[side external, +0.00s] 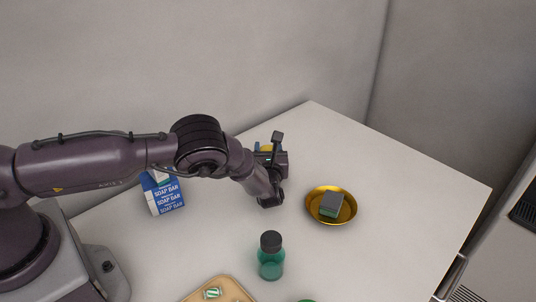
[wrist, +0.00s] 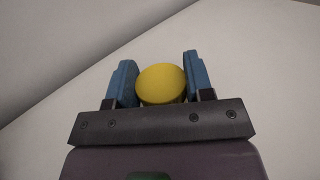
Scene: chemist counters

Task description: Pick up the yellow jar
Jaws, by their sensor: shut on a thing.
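The yellow jar (wrist: 162,84) is between the two blue fingers of my gripper (wrist: 160,80) in the wrist view. Its round yellow top faces the camera, and the fingers are shut on it from both sides. In the side external view only a small yellow part of the jar (side external: 265,148) shows behind my gripper (side external: 270,160). The rest of it is hidden by my wrist. I cannot tell whether the jar touches the table or is held above it.
A gold bowl (side external: 349,214) holding a grey and green block (side external: 332,204) stands right of my gripper. A green bottle with a black cap (side external: 271,257) stands in front. Blue soap boxes (side external: 167,198) stand at left, and a wooden tray (side external: 233,288) lies at the front edge.

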